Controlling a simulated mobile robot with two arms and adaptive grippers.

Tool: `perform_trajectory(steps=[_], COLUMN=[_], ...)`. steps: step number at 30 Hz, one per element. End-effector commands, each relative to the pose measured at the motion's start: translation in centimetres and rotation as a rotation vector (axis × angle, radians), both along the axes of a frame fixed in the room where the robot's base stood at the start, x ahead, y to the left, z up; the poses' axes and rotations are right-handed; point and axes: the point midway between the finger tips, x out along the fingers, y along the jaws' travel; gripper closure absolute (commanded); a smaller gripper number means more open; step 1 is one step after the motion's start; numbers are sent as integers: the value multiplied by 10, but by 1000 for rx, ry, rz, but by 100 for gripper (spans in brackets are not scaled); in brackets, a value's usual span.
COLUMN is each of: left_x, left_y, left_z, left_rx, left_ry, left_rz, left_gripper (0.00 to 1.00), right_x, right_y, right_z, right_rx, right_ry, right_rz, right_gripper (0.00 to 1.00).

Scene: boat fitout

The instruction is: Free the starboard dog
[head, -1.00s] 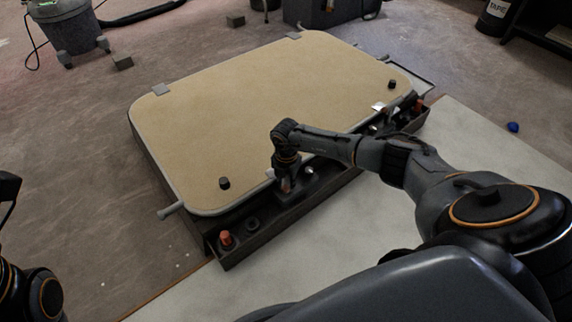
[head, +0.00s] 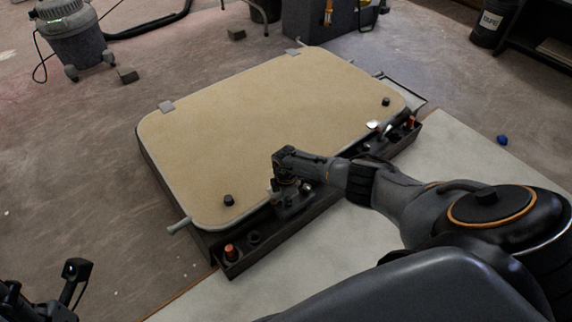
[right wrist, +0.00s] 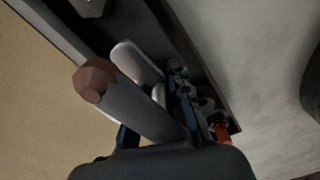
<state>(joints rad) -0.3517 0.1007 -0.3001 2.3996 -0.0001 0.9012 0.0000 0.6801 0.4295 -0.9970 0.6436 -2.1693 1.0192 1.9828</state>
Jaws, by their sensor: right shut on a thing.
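A tan hatch panel (head: 265,125) with a grey rim lies on a dark frame. Two black knobs stand on it, one near its left corner (head: 228,200) and one near its right corner (head: 386,101); I cannot tell which is the starboard dog. My right gripper (head: 287,184) is low over the dark tray along the panel's near edge. In the right wrist view it is shut on a grey bar (right wrist: 150,108) with a reddish-brown faceted end (right wrist: 95,78). My left gripper (head: 76,272) is at the lower left, away from the panel; its jaws are unclear.
The dark tray (head: 318,208) holds an orange-topped piece (head: 231,252) at its left end, another (head: 410,122) at its right, and small hardware. A grey rod (head: 179,225) sticks out at the panel's left corner. A pale surface (head: 455,150) lies on the right.

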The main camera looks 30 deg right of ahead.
Motion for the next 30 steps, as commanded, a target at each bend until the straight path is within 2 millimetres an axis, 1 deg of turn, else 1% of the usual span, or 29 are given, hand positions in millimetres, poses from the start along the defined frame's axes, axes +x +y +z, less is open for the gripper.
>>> perform_trajectory(steps=[1, 6, 20, 21, 23, 24, 30], left_x=[0, 0, 0, 0, 0, 0, 0], left_y=[0, 0, 0, 0, 0, 0, 0], left_z=[3, 6, 6, 6, 6, 6, 6], left_rx=[0, 0, 0, 0, 0, 0, 0], left_ry=[0, 0, 1, 1, 1, 1, 1], left_rz=[0, 0, -1, -1, -1, -1, -1], left_gripper=[60, 60, 60, 60, 60, 60, 60], right_x=[-1, -1, 0, 0, 0, 0, 0], right_y=[0, 0, 0, 0, 0, 0, 0], right_z=[1, 0, 0, 0, 0, 0, 0], right_rx=[0, 0, -1, -1, -1, -1, 0], right_ry=[3, 2, 1, 1, 1, 1, 0], right_rz=[-17, -54, -66, -66, -65, -65, -65], right_gripper=[100, 100, 100, 79, 67, 59, 58])
